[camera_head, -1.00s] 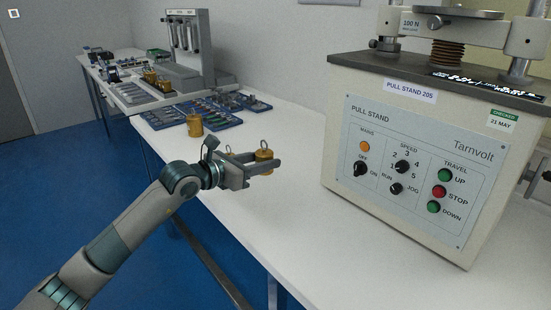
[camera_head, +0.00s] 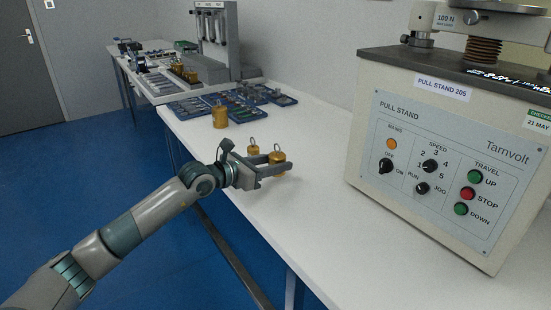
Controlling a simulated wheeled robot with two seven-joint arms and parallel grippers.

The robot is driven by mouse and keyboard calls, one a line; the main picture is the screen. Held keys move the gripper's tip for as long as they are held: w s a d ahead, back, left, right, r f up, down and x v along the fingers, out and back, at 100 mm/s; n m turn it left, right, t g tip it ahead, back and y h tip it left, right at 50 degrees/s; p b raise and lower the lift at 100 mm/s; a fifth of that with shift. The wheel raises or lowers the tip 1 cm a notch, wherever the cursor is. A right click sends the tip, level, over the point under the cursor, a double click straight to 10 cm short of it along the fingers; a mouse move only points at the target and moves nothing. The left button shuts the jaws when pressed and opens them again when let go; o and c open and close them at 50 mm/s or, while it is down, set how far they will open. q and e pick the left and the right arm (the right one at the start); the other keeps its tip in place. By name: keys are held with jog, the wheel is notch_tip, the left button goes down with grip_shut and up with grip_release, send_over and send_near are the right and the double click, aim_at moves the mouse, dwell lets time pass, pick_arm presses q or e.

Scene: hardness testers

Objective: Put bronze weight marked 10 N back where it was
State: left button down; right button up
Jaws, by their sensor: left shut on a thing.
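My left gripper (camera_head: 268,168) is shut on a bronze weight (camera_head: 277,158) with a ring on top, held upright over the white bench. A smaller bronze weight (camera_head: 253,149) with a ring shows just behind the gripper, partly hidden by it. A larger bronze weight (camera_head: 220,117) stands on the bench farther back, by the blue trays. No marking can be read on any of these weights, so I cannot tell which is 10 N. My right gripper is not in view.
The pull stand (camera_head: 440,150) fills the right of the bench. Blue trays (camera_head: 205,106) with small parts lie behind the larger weight. More bronze weights (camera_head: 184,70) stand on a rack at the far end. The white bench (camera_head: 305,145) is clear between gripper and stand.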

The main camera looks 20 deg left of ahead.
pick_arm(q)
jog(key=shift+f, duration=0.8)
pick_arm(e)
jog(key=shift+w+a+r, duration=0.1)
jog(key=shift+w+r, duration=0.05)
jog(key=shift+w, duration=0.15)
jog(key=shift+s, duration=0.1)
pick_arm(q)
jog(key=c, duration=1.3)
grip_release()
jog(key=shift+f, duration=0.25)
jog(key=shift+o, duration=1)
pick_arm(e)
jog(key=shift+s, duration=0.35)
pick_arm(q)
jog(key=shift+r, duration=0.15)
jog(key=shift+s+a, duration=0.35)
jog(key=shift+s, duration=0.15)
jog(key=v, duration=0.9)
jog(key=shift+s+a, duration=0.1)
jog(key=shift+v, duration=0.8)
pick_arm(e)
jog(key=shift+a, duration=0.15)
